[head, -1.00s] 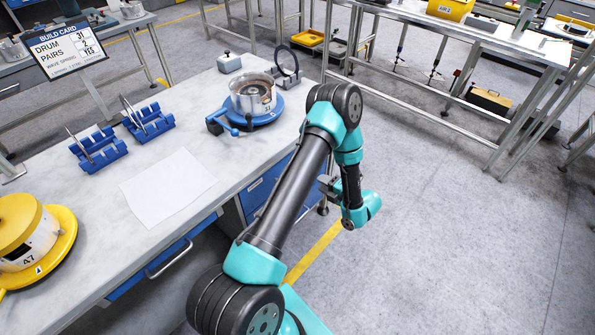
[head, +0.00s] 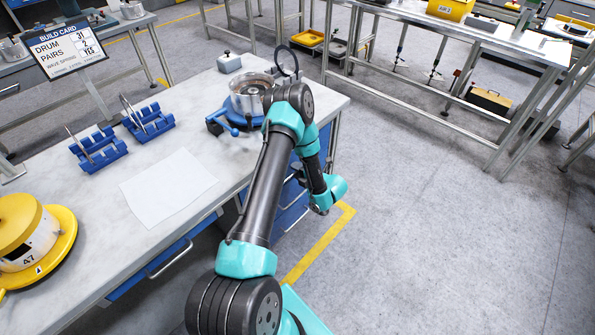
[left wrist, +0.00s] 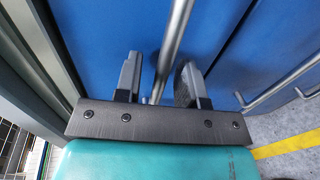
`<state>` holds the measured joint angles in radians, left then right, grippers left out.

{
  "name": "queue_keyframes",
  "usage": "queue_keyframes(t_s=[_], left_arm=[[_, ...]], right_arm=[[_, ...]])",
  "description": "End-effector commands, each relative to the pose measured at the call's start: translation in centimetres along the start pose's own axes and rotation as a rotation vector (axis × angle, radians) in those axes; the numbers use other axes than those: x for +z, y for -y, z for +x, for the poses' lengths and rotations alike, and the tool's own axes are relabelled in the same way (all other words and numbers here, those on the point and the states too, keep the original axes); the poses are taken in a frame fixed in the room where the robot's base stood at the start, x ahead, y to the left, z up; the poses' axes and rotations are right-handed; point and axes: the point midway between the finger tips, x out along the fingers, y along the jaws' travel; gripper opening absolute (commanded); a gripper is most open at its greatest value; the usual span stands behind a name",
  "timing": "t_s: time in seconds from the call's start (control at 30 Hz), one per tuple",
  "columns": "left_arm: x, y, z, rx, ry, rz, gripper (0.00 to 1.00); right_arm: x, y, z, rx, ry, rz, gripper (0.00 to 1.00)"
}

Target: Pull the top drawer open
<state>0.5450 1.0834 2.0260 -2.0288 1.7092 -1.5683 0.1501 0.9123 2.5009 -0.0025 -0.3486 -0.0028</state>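The blue drawer unit (head: 290,212) stands under the far right end of the bench, partly hidden by my left arm. In the left wrist view, blue drawer fronts (left wrist: 95,30) fill most of the picture. A metal bar handle (left wrist: 174,42) runs between the two fingers of my left gripper (left wrist: 158,82), which is open with a gap visible on both sides of the bar. A second bar handle (left wrist: 285,82) lies to the right on another front. In the head view, my left gripper (head: 302,180) is at the drawer fronts, its fingertips hard to make out. My right gripper is not in view.
On the bench top are a blue fixture with a metal drum (head: 250,95), blue racks (head: 98,150), a white sheet (head: 168,187) and a yellow drum (head: 30,235). Another handle (head: 170,260) shows under the bench's front. The floor right of the bench is clear.

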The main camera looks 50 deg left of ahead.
Motion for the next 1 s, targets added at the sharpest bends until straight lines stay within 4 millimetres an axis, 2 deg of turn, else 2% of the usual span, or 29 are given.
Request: queue_keyframes(t_s=[0.2,0.6,1.0], left_arm=[[0.02,0.00,-0.01,0.000,0.000,0.000,0.36],[0.01,0.01,-0.04,0.000,0.000,0.000,0.00],[-0.02,0.01,-0.05,0.000,0.000,0.000,0.00]], right_arm=[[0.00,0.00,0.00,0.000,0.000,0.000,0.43],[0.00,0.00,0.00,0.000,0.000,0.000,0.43],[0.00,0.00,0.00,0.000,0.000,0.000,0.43]])
